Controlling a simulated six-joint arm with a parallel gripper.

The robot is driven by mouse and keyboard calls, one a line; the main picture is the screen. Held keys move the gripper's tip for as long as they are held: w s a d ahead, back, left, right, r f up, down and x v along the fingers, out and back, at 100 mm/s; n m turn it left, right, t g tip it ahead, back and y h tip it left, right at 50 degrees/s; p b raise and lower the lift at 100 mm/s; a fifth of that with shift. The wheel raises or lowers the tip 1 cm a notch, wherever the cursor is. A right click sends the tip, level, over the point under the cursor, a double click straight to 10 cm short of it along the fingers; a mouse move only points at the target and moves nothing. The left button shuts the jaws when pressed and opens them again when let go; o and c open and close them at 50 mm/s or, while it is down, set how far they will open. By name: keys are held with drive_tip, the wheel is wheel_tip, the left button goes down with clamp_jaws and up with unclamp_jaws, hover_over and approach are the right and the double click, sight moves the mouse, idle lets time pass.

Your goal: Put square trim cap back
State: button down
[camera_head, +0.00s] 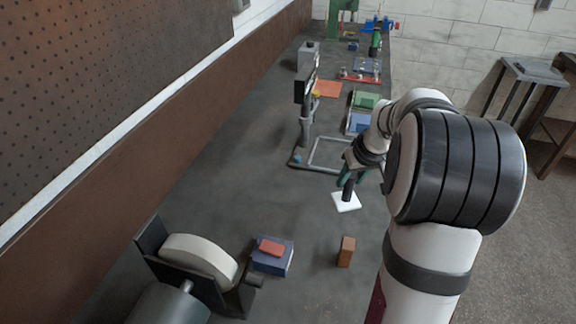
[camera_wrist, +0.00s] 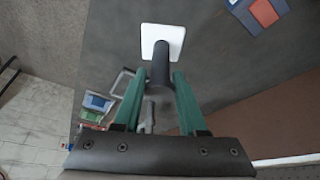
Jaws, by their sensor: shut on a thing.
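The square trim cap, a white square plate (camera_head: 346,203) with a dark cylindrical grip, is below my gripper (camera_head: 349,180) in the head view. My gripper's green fingers are shut on the dark grip. In the wrist view my gripper (camera_wrist: 158,76) has a finger on each side of the grip, and the white plate (camera_wrist: 162,38) shows beyond the fingertips. I cannot tell whether the plate touches the bench. A grey square frame (camera_head: 313,152) lies on the bench just behind the cap, partly hidden by my arm.
A dark post stand (camera_head: 305,130) rises at the frame's left. Green and blue bins (camera_head: 358,122) stand behind. The bench left of the cap is clear.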

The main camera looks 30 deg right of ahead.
drive_tip(key=s+d+f+m, duration=0.1)
drive_tip(key=s+d+f, duration=0.35)
drive_tip(key=d, duration=0.25)
drive_tip(key=shift+h, duration=0.3)
drive_tip(key=w+a+f, duration=0.1)
drive_tip(key=w+f, duration=0.2)
drive_tip(key=w+a+f, duration=0.1)
drive_tip(key=w+f, duration=0.2)
drive_tip(key=f, duration=0.1)
drive_tip(key=w+a+f, duration=0.2)
drive_tip(key=w+f, duration=0.1)
drive_tip(key=shift+w+f, duration=0.15)
drive_tip(key=shift+w, duration=0.2)
drive_tip(key=shift+f, duration=0.1)
drive_tip(key=shift+c, duration=2.3)
unclamp_jaws()
